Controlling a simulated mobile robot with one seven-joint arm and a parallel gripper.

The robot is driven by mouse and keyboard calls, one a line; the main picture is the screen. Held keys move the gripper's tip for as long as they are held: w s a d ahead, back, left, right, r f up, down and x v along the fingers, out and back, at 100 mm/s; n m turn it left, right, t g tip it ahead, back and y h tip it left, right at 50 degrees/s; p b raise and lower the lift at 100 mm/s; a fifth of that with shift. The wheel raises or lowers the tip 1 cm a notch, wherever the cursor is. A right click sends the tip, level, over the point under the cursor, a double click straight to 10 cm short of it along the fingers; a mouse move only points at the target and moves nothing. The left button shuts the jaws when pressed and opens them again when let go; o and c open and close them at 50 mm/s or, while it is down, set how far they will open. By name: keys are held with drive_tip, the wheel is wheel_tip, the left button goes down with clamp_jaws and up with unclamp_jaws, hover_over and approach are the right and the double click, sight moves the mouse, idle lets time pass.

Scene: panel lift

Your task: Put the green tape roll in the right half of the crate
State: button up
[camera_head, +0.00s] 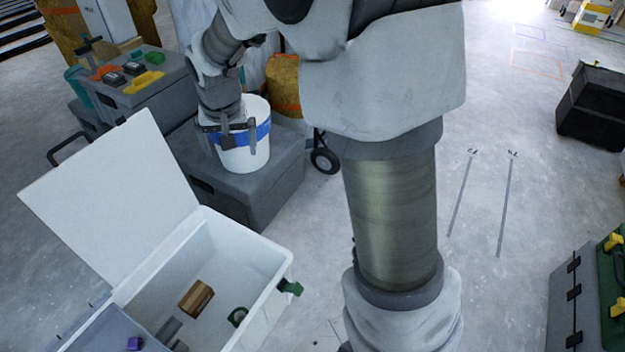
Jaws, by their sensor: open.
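The white crate (255,243) stands at the lower left with its lid (110,195) swung up. A dark green ring that looks like the green tape roll (237,317) lies inside the crate, close to its right wall. A brown block (196,298) lies to the left of the ring on the crate floor. My gripper (230,144) is open, well behind the crate and apart from the ring. Its fingers point down in front of a white bucket with a blue band (258,154); I cannot tell whether they touch it.
The bucket stands on a grey case (270,190). A grey insert (115,332) with a purple item (134,343) is at the crate's lower left. Tools lie on a toolbox (150,92) behind. A black bin (592,105) stands at right.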

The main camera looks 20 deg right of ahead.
drive_tip(key=s+d+r+n+t, duration=0.1)
drive_tip(key=s+d+r, duration=0.4)
drive_tip(key=s+r, duration=0.7)
drive_tip(key=s+d+f+n+t, duration=0.1)
drive_tip(key=s+d, duration=0.1)
drive_tip(key=s, duration=1.1)
drive_tip(key=shift+s+d, duration=0.2)
drive_tip(key=shift+d, duration=0.05)
wheel_tip(320, 180, up, 22)
drive_tip(key=p, duration=2.2)
drive_tip(key=shift+r, duration=0.2)
drive_tip(key=shift+c, duration=0.3)
